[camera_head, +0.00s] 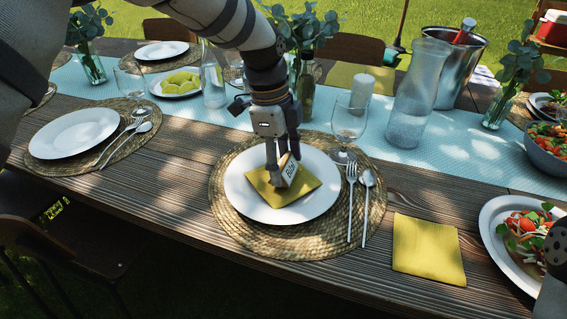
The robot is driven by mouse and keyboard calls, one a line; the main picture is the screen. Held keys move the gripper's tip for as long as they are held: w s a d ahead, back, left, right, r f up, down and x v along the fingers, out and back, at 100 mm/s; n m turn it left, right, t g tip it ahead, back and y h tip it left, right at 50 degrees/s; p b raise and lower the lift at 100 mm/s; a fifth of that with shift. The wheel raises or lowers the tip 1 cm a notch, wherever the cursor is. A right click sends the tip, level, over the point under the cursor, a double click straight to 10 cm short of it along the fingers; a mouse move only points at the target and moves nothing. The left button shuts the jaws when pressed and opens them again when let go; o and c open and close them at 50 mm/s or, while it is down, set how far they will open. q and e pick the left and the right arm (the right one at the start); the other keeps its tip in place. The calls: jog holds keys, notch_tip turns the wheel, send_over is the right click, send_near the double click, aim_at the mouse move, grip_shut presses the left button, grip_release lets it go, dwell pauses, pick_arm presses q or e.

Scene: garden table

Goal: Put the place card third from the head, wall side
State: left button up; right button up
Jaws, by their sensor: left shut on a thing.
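The place card (289,169), a small pale piece with dark lettering, is held between the fingers of my left gripper (283,161). The gripper points down and is shut on the card. The card is over the yellow napkin (268,194) on the white plate (240,194) in the middle setting. Its lower edge is at or just above the napkin; I cannot tell whether it touches. The plate lies on a round woven mat (270,243). The fingers hide part of the card. My right gripper does not show.
A wine glass (348,124), fork (351,195) and spoon (367,200) stand close to the right of the plate. Another yellow napkin (428,249) lies farther right, beside a salad plate (497,240). Behind are a green bottle (305,88), a candle (361,92) and a carafe (413,100).

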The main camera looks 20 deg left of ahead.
pick_arm(q)
jog(key=shift+f, duration=0.3)
jog(key=shift+f, duration=0.15)
jog(key=o, duration=1.1)
jog(key=shift+c, duration=0.2)
notch_tip(320, 180, up, 12)
jog(key=a, duration=0.2)
